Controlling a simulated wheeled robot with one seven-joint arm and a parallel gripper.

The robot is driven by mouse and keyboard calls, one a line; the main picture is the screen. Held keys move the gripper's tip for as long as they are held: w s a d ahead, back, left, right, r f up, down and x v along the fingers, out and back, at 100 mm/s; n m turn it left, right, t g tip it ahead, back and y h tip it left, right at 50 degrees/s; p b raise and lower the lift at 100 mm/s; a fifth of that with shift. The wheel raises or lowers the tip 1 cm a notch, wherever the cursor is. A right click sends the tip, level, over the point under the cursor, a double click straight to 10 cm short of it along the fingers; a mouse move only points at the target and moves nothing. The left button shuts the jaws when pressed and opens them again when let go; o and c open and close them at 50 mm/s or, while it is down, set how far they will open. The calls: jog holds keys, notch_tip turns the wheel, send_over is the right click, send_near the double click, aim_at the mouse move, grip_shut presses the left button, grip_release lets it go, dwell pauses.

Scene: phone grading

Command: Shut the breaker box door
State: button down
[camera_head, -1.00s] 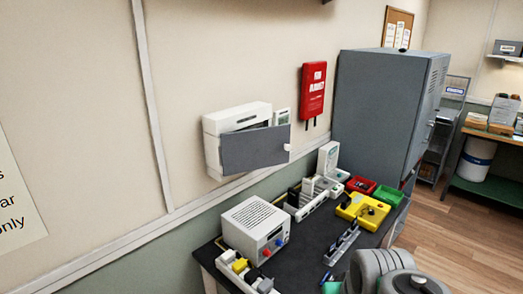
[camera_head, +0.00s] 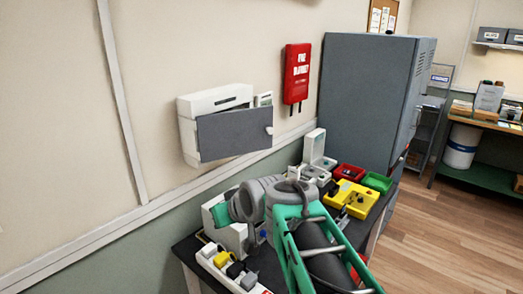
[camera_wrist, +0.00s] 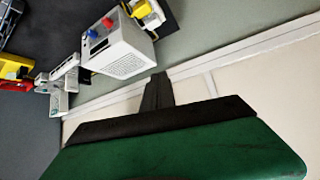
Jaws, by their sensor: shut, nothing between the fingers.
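The breaker box (camera_head: 188,138) is a white box on the wall in the head view. Its grey door (camera_head: 232,133) stands ajar, away from the box, with a small pale handle (camera_head: 269,130) at its right edge. My gripper shows in the wrist view as a green body with dark fingers (camera_wrist: 158,88) shut together and empty. In the head view my grey and green arm reaches over the bench, below the door; the fingertips cannot be made out there. The gripper appears apart from the door. The wrist view does not show the box or door.
A white power supply (camera_wrist: 122,57) stands on the dark bench, partly hidden by my arm in the head view. A power strip (camera_head: 222,268), a yellow device (camera_head: 355,199) and red (camera_head: 348,173) and green (camera_head: 377,182) bins are nearby. A red fire blanket case (camera_head: 297,73) hangs right of the box.

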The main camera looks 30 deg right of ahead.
jog(key=w+d+t+b, duration=0.3)
jog(key=w+d, duration=0.3)
jog(key=d, duration=0.2)
jog(key=m+t+h+b, duration=0.1)
jog(key=t+h+b, duration=0.1)
jog(key=t+b, duration=0.4)
send_near(271, 132)
jog(key=w+p, duration=0.2)
jog(key=w, duration=0.1)
jog(key=w+p, duration=0.3)
jog(key=shift+w+d+r, duration=0.1)
jog(key=shift+d, duration=0.15)
jog(key=shift+w, duration=0.35)
